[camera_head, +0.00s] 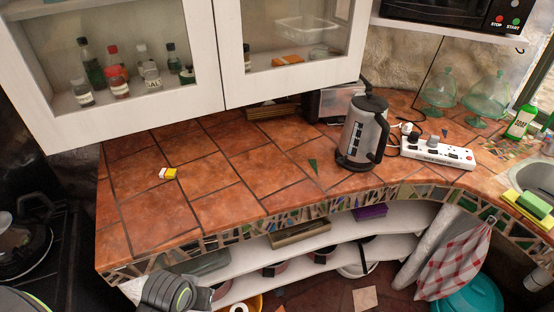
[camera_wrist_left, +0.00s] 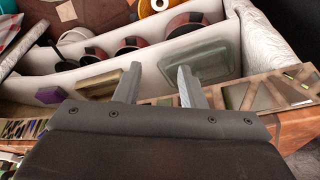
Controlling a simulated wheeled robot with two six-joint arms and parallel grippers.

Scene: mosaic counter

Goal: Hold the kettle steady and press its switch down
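The kettle (camera_head: 358,132) stands upright on the tiled counter (camera_head: 230,165), right of the middle in the head view. It has a silver body, a black lid, a dark base and a black handle on its right side. I cannot make out its switch. My left gripper (camera_wrist_left: 158,80) shows in the left wrist view with its fingers apart and nothing between them. It is over the shelves at the counter's front edge, well away from the kettle. In the head view only a part of my left arm shows at the bottom left. My right gripper is not in view.
A white power strip (camera_head: 437,153) lies right of the kettle with cables beside it. A dark box (camera_head: 333,103) stands behind it. Glass jars (camera_head: 439,90) and a green bottle (camera_head: 521,122) are at the right. The counter left of the kettle is mostly clear.

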